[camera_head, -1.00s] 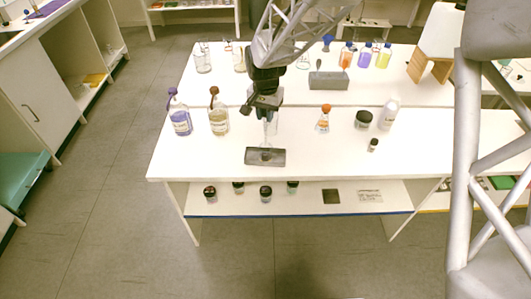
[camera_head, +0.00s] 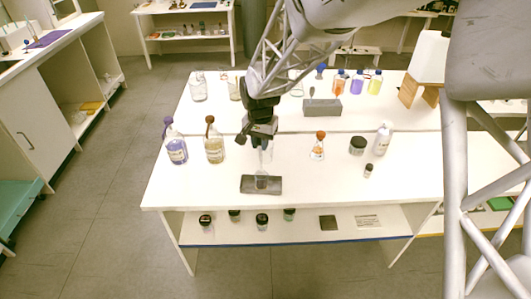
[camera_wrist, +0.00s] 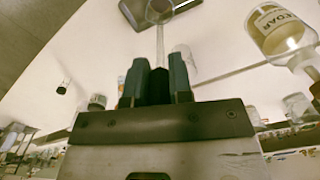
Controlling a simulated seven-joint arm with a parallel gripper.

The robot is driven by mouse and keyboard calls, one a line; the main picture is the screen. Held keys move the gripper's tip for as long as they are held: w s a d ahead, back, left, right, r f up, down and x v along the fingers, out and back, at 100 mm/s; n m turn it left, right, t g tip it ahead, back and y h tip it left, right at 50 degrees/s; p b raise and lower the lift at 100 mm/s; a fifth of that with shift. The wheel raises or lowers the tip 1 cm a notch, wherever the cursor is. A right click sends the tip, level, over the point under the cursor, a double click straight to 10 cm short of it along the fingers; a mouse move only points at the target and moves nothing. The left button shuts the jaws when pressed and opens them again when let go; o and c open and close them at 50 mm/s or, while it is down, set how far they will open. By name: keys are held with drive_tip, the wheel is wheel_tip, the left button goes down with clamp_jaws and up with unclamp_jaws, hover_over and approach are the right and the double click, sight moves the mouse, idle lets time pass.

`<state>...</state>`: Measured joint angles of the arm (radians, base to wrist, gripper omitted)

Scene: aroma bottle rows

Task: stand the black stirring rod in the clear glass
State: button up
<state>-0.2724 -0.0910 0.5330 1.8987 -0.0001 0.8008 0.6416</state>
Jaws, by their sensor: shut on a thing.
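My gripper (camera_head: 259,142) points down above the front half of the bench, and its fingers (camera_wrist: 164,82) are close together in the wrist view. A thin, see-through shaft (camera_wrist: 160,42) runs out from between them to a round end over the dark block (camera_wrist: 126,12). It looks pale, not black. In the head view the round end shows over that block (camera_head: 248,185); whether it touches cannot be told. A clear glass (camera_head: 267,156) seems to stand close by the fingers, and a pale clear shape (camera_wrist: 186,62) shows beside them. No clearly black rod can be made out.
A purple bottle (camera_head: 176,147) and a cedar bottle (camera_head: 214,146) stand left of my gripper. An orange-capped flask (camera_head: 317,150), dark jar (camera_head: 357,146) and white bottle (camera_head: 383,139) stand right. A grey block (camera_head: 322,108) with an upright spoon-like tool is behind.

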drive_tip(key=w+d+r, duration=0.1)
drive_tip(key=w+r, duration=0.2)
drive_tip(key=w, duration=0.4)
drive_tip(key=w+d+r, duration=0.1)
drive_tip(key=w+r, duration=0.2)
drive_tip(key=w, duration=0.4)
drive_tip(key=shift+r, duration=0.15)
drive_tip(key=shift+f, duration=0.2)
hover_over(266, 152)
drive_tip(key=w, duration=0.3)
wheel_tip(266, 152, down, 14)
drive_tip(key=shift+s, duration=0.15)
idle(1.5)
idle(0.4)
drive_tip(key=o, duration=0.9)
drive_tip(key=shift+r, duration=0.15)
